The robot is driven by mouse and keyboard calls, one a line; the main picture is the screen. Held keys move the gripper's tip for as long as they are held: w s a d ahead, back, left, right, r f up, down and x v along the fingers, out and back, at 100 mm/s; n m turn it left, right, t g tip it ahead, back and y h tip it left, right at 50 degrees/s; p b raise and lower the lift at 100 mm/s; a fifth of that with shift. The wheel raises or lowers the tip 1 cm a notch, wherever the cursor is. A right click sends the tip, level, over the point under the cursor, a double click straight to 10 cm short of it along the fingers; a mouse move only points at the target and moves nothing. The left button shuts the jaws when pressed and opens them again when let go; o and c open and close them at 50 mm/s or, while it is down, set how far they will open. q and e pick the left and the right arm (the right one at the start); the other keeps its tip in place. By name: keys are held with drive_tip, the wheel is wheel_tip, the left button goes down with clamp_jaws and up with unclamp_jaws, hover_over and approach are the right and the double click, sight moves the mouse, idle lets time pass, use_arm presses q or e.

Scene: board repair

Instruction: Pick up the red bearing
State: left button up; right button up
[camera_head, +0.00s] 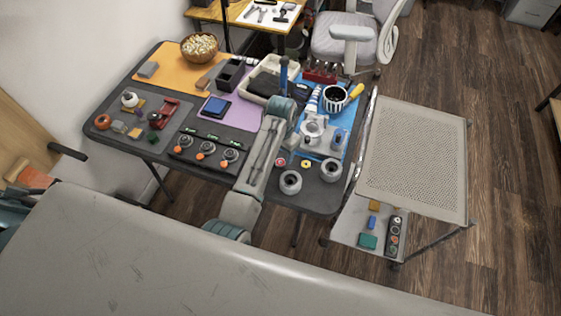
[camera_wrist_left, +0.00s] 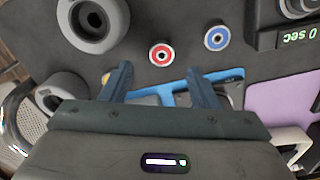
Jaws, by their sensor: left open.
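The red bearing (camera_wrist_left: 161,53) is a small ring with a red face and pale centre, lying flat on the dark table mat in the left wrist view. It also shows in the head view (camera_head: 281,162), near the table's front edge. My left gripper (camera_wrist_left: 158,72) is open and empty. Its two fingers point toward the red bearing, which appears just beyond the gap between them, not held. My left arm crosses the middle of the head view, where the fingertips are hard to make out. My right gripper is not in view.
A blue bearing (camera_wrist_left: 217,38) lies beside the red one, and a yellow one (camera_head: 306,163) is on its other side. Two thick grey rings (camera_head: 290,182) (camera_head: 331,170) stand close by. A timer device (camera_head: 205,150) and a blue mat (camera_head: 349,118) are also near.

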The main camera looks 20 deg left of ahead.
sight(280, 162)
use_arm(q)
drive_tip(key=shift+f+p, duration=0.3)
drive_tip(key=shift+f, duration=0.1)
wheel_tip(280, 162, down, 3)
drive_tip(key=shift+a+f+p, duration=0.15)
drive_tip(key=shift+f+p, duration=0.05)
drive_tip(key=shift+p, duration=0.25)
drive_tip(key=shift+f, duration=0.4)
drive_tip(key=c, duration=1)
